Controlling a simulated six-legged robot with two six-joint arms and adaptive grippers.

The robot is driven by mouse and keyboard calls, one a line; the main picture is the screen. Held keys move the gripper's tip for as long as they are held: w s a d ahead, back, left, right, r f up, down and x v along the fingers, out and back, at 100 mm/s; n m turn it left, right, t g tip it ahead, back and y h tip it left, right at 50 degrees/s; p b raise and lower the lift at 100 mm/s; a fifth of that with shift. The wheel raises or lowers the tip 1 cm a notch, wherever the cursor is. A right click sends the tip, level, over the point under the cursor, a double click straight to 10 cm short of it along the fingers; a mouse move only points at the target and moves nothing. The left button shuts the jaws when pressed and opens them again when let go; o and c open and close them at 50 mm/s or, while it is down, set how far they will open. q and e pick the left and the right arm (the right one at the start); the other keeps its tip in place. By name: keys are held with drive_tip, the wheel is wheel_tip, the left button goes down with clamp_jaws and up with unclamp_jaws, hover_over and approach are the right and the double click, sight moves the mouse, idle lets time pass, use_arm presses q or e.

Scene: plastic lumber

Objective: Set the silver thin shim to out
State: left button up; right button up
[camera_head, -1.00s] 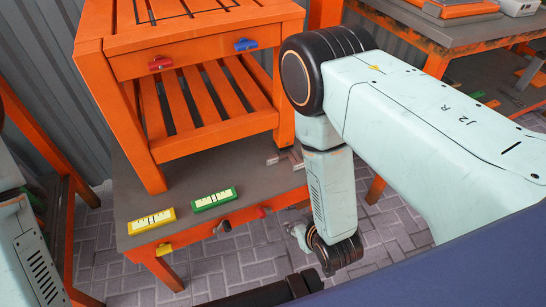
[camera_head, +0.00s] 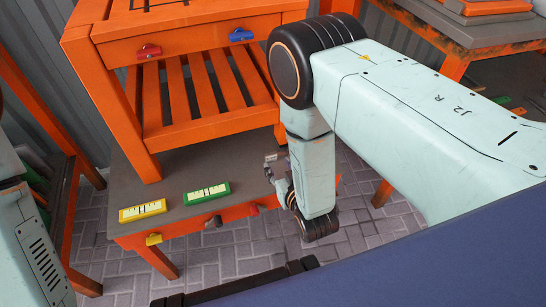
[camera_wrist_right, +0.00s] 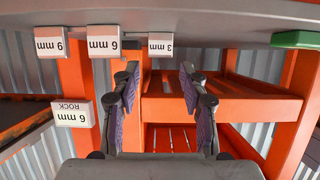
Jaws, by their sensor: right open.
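My right gripper (camera_wrist_right: 160,75) is open and empty, with purple-padded fingers apart in the wrist view. Just beyond its fingertips, a small pale block labelled 3 mm (camera_wrist_right: 161,44) sits at the edge of the grey surface. Similar blocks labelled 6 mm (camera_wrist_right: 101,44) and 9 mm (camera_wrist_right: 50,46) stand left of it. The lettering is upside down. I cannot tell for sure which is the silver thin shim. In the head view the right gripper (camera_head: 276,176) is small, by the grey table's right edge, partly hidden by my forearm. My left gripper is out of view.
A block labelled 6 mm ROCK (camera_wrist_right: 73,114) is left of my fingers. Yellow (camera_head: 142,210) and green (camera_head: 206,193) gauge blocks lie on the grey table (camera_head: 185,175). An orange slatted stand (camera_head: 195,95) with red (camera_head: 149,52) and blue (camera_head: 241,35) handles stands on it.

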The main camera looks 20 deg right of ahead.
sight(271, 156)
drive_tip(key=b+x, duration=0.2)
drive_tip(key=x, duration=0.3)
drive_tip(key=shift+w+a+f, duration=0.1)
drive_tip(key=shift+w+f, duration=0.05)
drive_tip(key=shift+f, duration=0.1)
drive_tip(key=shift+w, duration=0.5)
drive_tip(key=shift+f, duration=0.1)
clamp_jaws()
